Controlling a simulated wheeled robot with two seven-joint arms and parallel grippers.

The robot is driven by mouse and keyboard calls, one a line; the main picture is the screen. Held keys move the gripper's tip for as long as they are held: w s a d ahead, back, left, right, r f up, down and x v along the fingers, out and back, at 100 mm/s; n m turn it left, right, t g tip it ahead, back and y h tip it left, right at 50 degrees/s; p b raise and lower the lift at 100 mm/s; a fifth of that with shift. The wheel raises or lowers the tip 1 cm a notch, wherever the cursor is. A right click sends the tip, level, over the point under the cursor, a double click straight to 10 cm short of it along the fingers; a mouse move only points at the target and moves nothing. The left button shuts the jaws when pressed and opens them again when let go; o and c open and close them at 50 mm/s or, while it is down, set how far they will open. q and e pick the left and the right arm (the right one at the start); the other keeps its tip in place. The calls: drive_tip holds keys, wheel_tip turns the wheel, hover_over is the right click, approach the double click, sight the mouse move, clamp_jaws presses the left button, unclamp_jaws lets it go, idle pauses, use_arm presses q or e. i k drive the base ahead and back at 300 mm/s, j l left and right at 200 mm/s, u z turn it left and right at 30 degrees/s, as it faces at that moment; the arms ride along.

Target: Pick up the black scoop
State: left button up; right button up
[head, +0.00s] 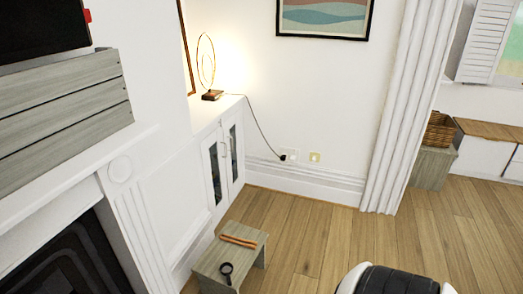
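A small black scoop (226,269) with a round head and a short handle lies on a low grey wooden stool (211,262), near its front edge. An orange-brown stick-like object (238,241) lies behind it on the same stool. Neither of my grippers shows in the head view.
A white fireplace (128,205) stands at the left, with a grey wooden box (62,103) on its mantel. A white cabinet (223,160) with a lit lamp (208,70) stands behind the stool. Wooden floor (310,232) right of the stool is clear. A wicker basket (439,130) is at the right.

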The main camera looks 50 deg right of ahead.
sight(227, 269)
drive_tip(key=z, duration=1.35)
drive_tip(key=u, duration=0.45)
drive_tip(key=k+u, duration=0.15)
drive_tip(key=u, duration=0.75)
drive_tip(key=k+u, duration=0.15)
drive_tip(key=u, duration=0.3)
drive_tip(key=k+j+u, duration=0.1)
drive_tip(key=k+j, duration=0.25)
drive_tip(key=k, duration=0.2)
drive_tip(key=z, duration=1.65)
drive_tip(key=i+u, duration=0.1)
drive_tip(key=i, duration=0.4)
